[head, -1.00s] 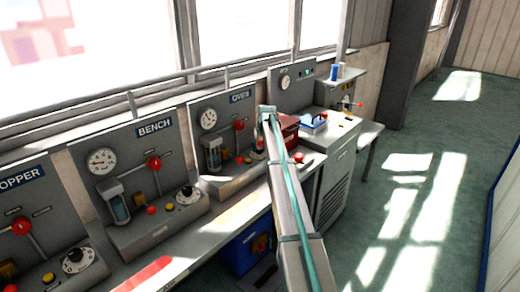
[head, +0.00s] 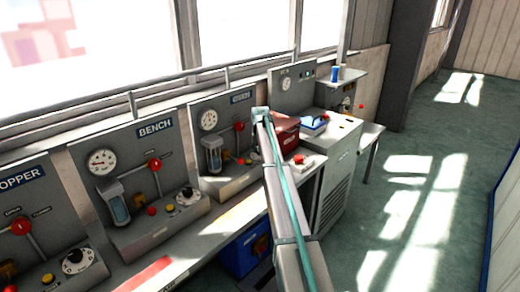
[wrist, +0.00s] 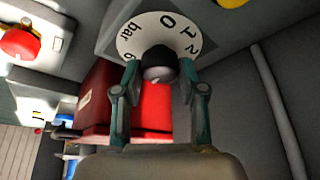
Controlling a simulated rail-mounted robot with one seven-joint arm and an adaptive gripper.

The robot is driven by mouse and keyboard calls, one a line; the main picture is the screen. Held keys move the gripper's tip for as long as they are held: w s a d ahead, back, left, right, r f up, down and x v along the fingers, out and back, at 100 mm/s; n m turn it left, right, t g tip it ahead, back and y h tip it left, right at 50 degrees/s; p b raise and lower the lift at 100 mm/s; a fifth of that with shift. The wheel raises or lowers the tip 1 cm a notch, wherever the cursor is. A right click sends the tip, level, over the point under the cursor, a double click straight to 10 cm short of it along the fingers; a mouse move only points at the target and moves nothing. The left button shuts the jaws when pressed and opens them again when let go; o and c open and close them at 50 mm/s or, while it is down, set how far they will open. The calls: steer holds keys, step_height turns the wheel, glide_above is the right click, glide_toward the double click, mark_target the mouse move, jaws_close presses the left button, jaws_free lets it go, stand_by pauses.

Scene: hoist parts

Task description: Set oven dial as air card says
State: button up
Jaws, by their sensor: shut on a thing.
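The oven panel (head: 222,128) stands under its OVEN sign (head: 241,97), with a round gauge (head: 208,120) and a red-knobbed lever (head: 239,126). In the wrist view, the oven dial (wrist: 150,24) is a white ring marked 0, 1, 2, 6 and "bar". Its dark knob (wrist: 158,62) sits between the two teal fingers of my gripper (wrist: 159,72), which is shut on it. A pale mark shows low on the knob; I cannot tell the exact setting. My arm hides the dial and gripper in the head view. I cannot make out an air card.
A red box (head: 286,128) stands right of the oven panel, close behind the knob in the wrist view. The bench panel (head: 125,180) is to the left. A blue item (head: 314,123) and a blue cup (head: 335,73) are at the right. The floor (head: 400,210) is clear.

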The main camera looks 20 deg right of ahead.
steer(key=o, duration=1.1)
steer(key=shift+o, duration=0.2)
steer(key=v, duration=1.2)
